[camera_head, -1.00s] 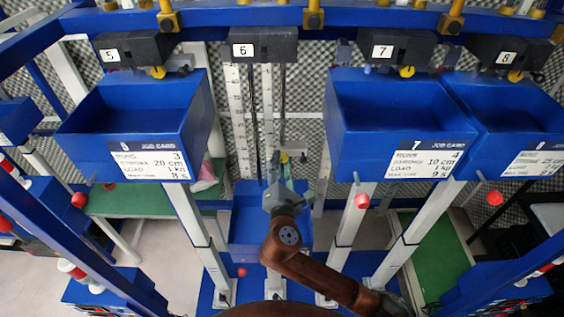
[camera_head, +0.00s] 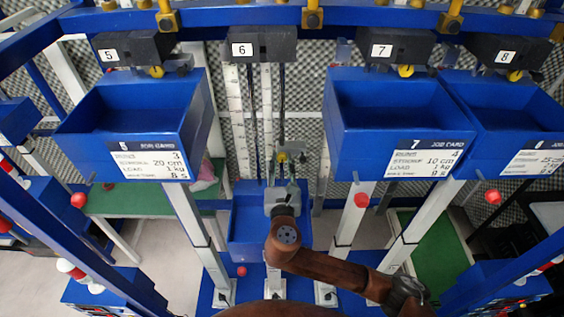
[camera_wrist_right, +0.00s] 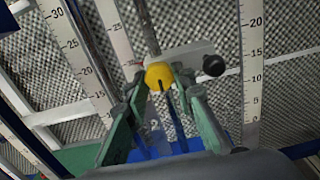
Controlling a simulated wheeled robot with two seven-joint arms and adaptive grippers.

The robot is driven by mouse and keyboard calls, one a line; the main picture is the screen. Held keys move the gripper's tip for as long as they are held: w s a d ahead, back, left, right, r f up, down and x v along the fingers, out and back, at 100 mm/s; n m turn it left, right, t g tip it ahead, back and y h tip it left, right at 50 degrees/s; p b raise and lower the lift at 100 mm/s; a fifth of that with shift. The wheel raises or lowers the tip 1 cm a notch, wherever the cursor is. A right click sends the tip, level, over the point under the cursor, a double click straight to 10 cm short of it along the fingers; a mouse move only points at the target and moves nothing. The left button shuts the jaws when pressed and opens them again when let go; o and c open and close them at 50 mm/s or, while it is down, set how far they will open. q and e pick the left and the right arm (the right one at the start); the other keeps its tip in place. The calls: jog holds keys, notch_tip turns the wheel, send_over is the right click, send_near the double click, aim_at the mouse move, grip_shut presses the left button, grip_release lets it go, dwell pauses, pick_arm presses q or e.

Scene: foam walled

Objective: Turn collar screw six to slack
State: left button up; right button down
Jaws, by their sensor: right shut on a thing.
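The yellow collar screw (camera_head: 282,157) of station six sits low on the dark rod below the label 6 (camera_head: 242,50). My right gripper (camera_head: 284,166) reaches up to the screw from below. Its green fingers (camera_wrist_right: 160,92) are shut on the screw head, one at each side. The exact contact is hard to see. My left gripper is out of view.
White scale rules (camera_wrist_right: 252,70) flank the rod. Blue bins at station five (camera_head: 78,128) and station seven (camera_head: 345,135) jut out on either side, leaving a gap between them. A lower blue bin (camera_head: 243,245) stands below my gripper.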

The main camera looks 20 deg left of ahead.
dwell(0.4)
jog(key=c, duration=1.9)
grip_release()
jog(key=shift+c, duration=0.2)
jog(key=shift+s, duration=0.1)
jog(key=v, duration=1.2)
